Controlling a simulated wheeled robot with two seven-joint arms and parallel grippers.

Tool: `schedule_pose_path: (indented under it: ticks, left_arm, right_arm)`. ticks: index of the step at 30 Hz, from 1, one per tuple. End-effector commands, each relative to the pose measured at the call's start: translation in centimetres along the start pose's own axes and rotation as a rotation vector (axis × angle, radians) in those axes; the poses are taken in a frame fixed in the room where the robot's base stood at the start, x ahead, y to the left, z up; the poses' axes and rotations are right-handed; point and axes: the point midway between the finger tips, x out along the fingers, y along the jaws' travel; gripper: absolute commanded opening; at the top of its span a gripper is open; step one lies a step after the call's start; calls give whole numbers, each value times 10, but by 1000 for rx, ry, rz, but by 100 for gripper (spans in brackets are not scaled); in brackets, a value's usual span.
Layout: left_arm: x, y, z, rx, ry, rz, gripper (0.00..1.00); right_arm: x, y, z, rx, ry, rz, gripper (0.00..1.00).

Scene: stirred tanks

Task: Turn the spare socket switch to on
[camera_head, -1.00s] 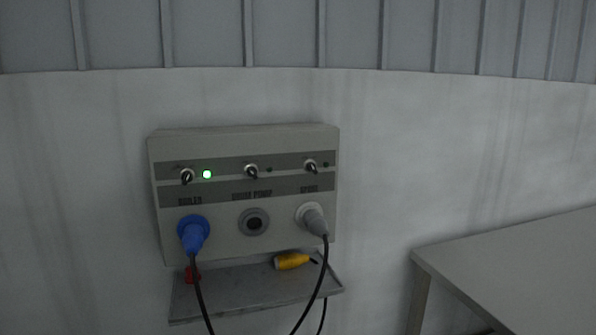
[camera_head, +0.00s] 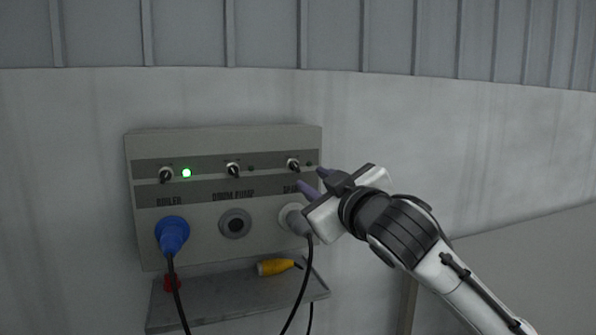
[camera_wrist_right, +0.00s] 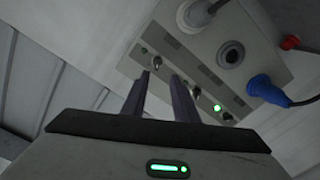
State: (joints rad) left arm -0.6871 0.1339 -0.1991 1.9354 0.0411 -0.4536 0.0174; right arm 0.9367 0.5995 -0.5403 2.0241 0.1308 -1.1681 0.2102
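The spare socket switch (camera_head: 293,164) is a small dark knob at the right end of the panel's upper strip, with an unlit lamp (camera_head: 309,165) beside it. In the wrist view the switch (camera_wrist_right: 157,62) shows just past the fingertips. My right gripper (camera_head: 311,179) is open, its two fingers apart and pointing at the panel just right of and below the switch. In the wrist view the gripper (camera_wrist_right: 159,77) holds nothing; I cannot tell whether it touches the switch. A grey plug (camera_head: 296,218) sits in the spare socket, partly hidden by the gripper. My left gripper is not in view.
The boiler switch (camera_head: 166,175) has a lit green lamp (camera_head: 186,173); a blue plug (camera_head: 172,235) is below it. The middle switch (camera_head: 233,170) is above an empty socket (camera_head: 235,223). A tray (camera_head: 222,299) below holds a yellow connector (camera_head: 275,267). Cables hang in front.

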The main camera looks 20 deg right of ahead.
Motion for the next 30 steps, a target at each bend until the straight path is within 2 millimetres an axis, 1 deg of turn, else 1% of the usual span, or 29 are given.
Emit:
schedule_pose_path:
  ticks: [1,5,10,15,18,24,30]
  left_arm:
    - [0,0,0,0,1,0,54]
    - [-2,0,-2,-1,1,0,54]
    - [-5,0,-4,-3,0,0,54]
    - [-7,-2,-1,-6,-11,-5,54]
    - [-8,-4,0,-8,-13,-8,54]
    - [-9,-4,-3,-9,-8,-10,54]
    - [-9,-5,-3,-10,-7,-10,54]
  right_arm:
    - [1,4,-4,-3,4,7,27]
    - [11,6,-7,-3,5,11,27]
    - [41,6,-8,-2,4,10,27]
    - [71,7,-8,-2,6,10,27]
    - [85,6,-8,-2,6,10,27]
    - [100,6,-7,-3,7,10,27]
    - [102,6,-7,-3,8,9,27]
